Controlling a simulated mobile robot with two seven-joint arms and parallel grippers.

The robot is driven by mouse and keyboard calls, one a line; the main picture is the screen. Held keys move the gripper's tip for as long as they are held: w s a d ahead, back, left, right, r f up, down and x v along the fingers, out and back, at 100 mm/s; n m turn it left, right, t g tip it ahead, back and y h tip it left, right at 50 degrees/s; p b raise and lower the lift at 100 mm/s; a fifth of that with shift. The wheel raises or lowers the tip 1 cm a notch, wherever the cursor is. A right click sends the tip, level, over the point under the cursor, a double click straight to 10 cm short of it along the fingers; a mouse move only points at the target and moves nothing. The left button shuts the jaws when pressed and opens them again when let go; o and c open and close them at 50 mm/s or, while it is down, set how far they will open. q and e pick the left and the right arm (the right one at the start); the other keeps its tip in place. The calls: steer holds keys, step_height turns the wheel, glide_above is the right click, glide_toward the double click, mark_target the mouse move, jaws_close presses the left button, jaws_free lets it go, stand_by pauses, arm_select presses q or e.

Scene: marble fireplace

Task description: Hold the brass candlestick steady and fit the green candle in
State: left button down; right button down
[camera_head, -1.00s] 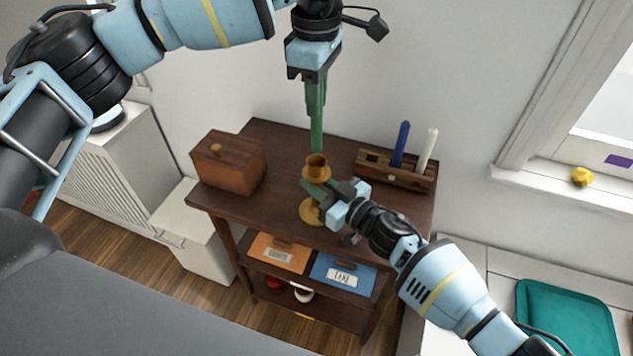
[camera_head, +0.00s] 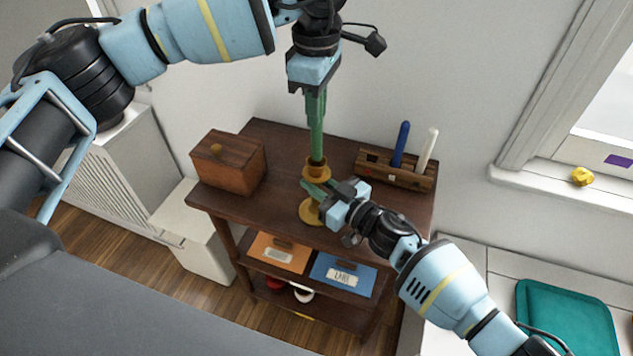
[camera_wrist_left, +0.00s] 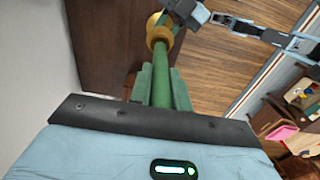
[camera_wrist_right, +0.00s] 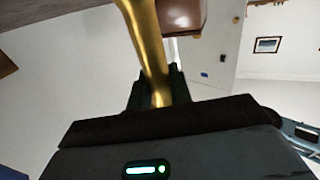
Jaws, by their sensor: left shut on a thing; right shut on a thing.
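The brass candlestick (camera_head: 311,211) stands upright on the dark wooden table. My right gripper (camera_head: 322,193) is shut on its stem below the cup, and the stem also shows between the fingers in the right wrist view (camera_wrist_right: 150,55). My left gripper (camera_head: 316,108) is above, shut on the green candle (camera_head: 317,140), which hangs upright. The candle's lower end meets the candlestick's cup in the head view. In the left wrist view the candle (camera_wrist_left: 160,72) runs to the brass cup (camera_wrist_left: 159,32). How deep it sits in the cup is hidden.
A wooden box (camera_head: 228,163) with a knob stands at the table's left. A wooden rack (camera_head: 398,172) at the right holds a blue candle (camera_head: 400,143) and a white candle (camera_head: 427,150). Orange (camera_head: 279,253) and blue (camera_head: 343,275) labelled boxes sit on the shelf below.

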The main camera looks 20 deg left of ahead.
arm_select(q)
steer(key=shift+f, duration=1.75)
arm_select(e)
steer(key=shift+f, duration=0.1)
arm_select(q)
steer(key=c, duration=1.2)
jaws_free()
steer(key=shift+c, duration=0.2)
steer(key=shift+o, duration=0.5)
steer(key=o, duration=0.4)
steer(key=shift+r, duration=0.1)
steer(key=shift+r, duration=2.9)
